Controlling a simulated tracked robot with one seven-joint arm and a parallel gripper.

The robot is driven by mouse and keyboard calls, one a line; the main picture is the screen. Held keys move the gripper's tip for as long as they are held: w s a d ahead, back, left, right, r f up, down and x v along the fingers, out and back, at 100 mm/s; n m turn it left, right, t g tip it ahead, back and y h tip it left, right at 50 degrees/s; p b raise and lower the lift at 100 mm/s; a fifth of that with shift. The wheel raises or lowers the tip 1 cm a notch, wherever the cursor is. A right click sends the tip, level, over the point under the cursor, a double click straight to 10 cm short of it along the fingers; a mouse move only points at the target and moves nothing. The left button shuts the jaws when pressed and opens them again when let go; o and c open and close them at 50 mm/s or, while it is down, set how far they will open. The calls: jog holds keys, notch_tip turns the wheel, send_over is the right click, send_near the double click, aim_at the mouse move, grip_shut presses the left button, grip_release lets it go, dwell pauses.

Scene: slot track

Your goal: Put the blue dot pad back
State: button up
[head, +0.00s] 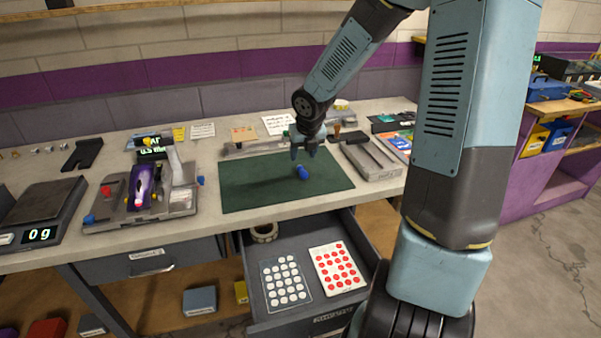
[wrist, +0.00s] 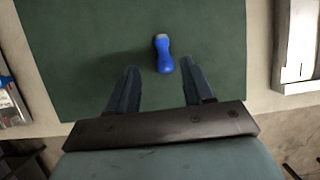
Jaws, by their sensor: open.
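A small blue object (head: 302,173) with a rounded end lies on the green mat (head: 250,187). In the wrist view it is a blue knob-like piece (wrist: 165,60) with a pale grey tip, just ahead of and between my fingers. I cannot tell whether it is the blue dot pad; no sheet of blue dots shows. My gripper (head: 306,152) is open and empty over the mat; its fingers also show in the wrist view (wrist: 158,75). The open drawer (head: 262,306) holds a sheet of white dots (head: 284,282) and a card of red dots (head: 338,268).
A roll of tape (head: 264,232) lies at the drawer's back left. A fixture (head: 145,207) with a purple piece and a scale (head: 40,212) stand left of the mat. A grey metal block (head: 371,160) stands to its right. The mat is otherwise mostly clear.

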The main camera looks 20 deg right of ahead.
aim_at(302, 169)
jog(key=shift+x, duration=1.2)
jog(key=shift+s+x, duration=0.15)
jog(key=shift+x, duration=0.6)
jog(key=shift+s+x, duration=0.15)
jog(key=shift+x, duration=1.8)
jog(key=shift+d, duration=0.2)
grip_shut()
